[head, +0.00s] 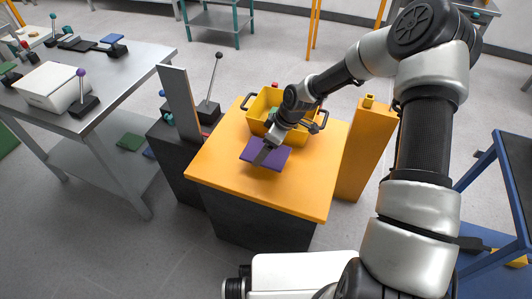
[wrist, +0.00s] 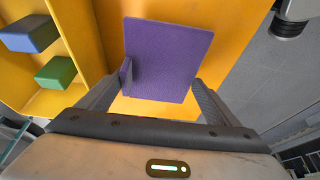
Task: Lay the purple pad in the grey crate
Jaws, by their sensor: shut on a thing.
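The purple pad (head: 279,159) is a flat, roughly square piece over the front middle of the orange-topped table. It also shows in the wrist view (wrist: 168,58), with a small upright tab at its left edge. My gripper (head: 265,151) is shut on the pad, with a finger on either side of its near end in the wrist view (wrist: 158,92). I cannot tell whether the pad touches the tabletop or is just above it. I cannot make out a grey crate in either view.
A yellow crate (head: 255,108) with black handles stands behind the pad. It holds a blue block (wrist: 30,34) and a green block (wrist: 56,72). The orange tabletop (head: 225,155) is clear left of the pad. A grey table (head: 130,80) stands left, a blue one (head: 515,165) right.

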